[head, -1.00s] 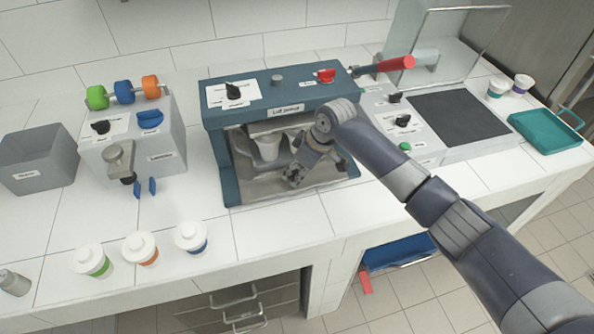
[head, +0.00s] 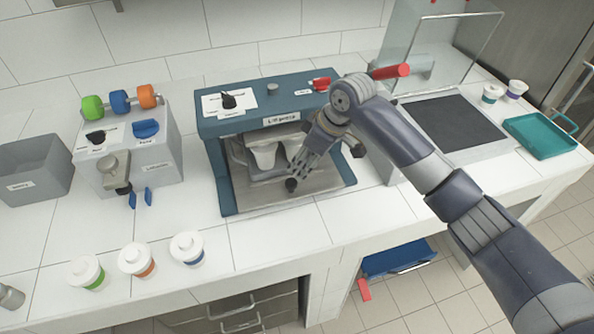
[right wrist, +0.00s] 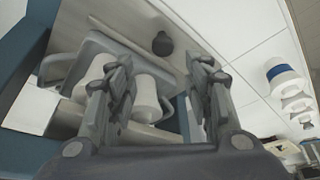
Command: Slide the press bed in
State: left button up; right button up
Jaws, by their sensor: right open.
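The teal lid press (head: 212,125) stands on the counter at the middle of the head view. Its grey metal press bed (head: 262,194) lies in the opening between the side walls. A round black knob (head: 291,185) stands at the bed's front; it also shows in the right wrist view (right wrist: 162,43). White cups sit above the bed, one clear in the head view (head: 264,156) and two in the wrist view. My right gripper (head: 302,170) is open and empty in front of the press. The knob lies beyond its spread fingertips (right wrist: 165,63). My left gripper is out of view.
Three lidded cups (head: 136,260) stand on the counter at front left. A grey dispenser (head: 150,165) is left of the press, a dark flat plate (head: 455,122) right of it. The counter before the press is clear.

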jog(key=shift+v, duration=1.5)
